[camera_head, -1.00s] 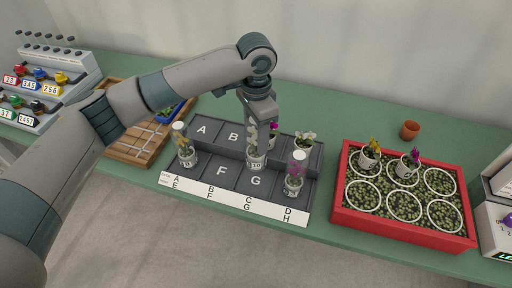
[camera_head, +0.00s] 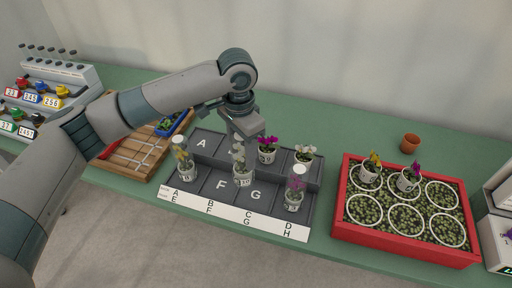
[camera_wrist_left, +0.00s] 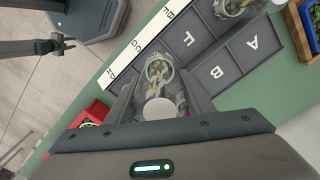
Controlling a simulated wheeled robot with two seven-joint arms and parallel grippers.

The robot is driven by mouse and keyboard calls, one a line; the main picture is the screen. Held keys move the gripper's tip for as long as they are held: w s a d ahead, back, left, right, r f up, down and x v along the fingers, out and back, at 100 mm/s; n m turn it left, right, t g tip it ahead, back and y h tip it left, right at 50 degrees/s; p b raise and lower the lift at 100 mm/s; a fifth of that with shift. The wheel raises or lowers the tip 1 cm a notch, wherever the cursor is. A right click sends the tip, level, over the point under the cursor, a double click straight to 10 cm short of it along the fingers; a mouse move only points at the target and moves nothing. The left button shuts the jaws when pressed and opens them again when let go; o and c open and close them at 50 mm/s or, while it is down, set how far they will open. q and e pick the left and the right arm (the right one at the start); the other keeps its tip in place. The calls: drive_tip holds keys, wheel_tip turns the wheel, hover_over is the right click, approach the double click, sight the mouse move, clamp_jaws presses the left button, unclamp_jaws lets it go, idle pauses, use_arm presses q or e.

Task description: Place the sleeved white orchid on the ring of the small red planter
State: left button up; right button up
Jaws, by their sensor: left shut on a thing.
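The sleeved white orchid (camera_head: 242,179) is in a white pot with a clear sleeve, over the stepped grey tray (camera_head: 258,210) between the letters F and G. My left gripper (camera_head: 241,137) is shut on it from above. In the left wrist view, the held orchid (camera_wrist_left: 158,72) shows between the fingers. I cannot tell whether its pot touches the tray. The small red planter (camera_head: 400,247) stands to the right, with white rings on dark green fill. A yellow-flowered pot and a purple-flowered pot stand in its back-left and back-middle rings; the other rings are empty.
A sleeved yellow orchid (camera_head: 185,166) and a sleeved purple orchid (camera_head: 294,192) stand at the tray's front ends. Unsleeved magenta (camera_head: 266,151) and white (camera_head: 304,155) orchids stand behind. A terracotta pot (camera_head: 410,144) is behind the planter. Green table is bare between tray and planter.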

use_arm(q)
drive_tip(key=s+a+n+b, duration=0.1)
drive_tip(key=s+a+n, duration=0.9)
drive_tip(key=a, duration=0.7)
drive_tip(key=shift+s+f+n+b, duration=0.3)
drive_tip(key=shift+s+f+b, duration=0.1)
drive_tip(key=shift+s, duration=0.75)
use_arm(e)
drive_tip(key=shift+f, duration=0.9)
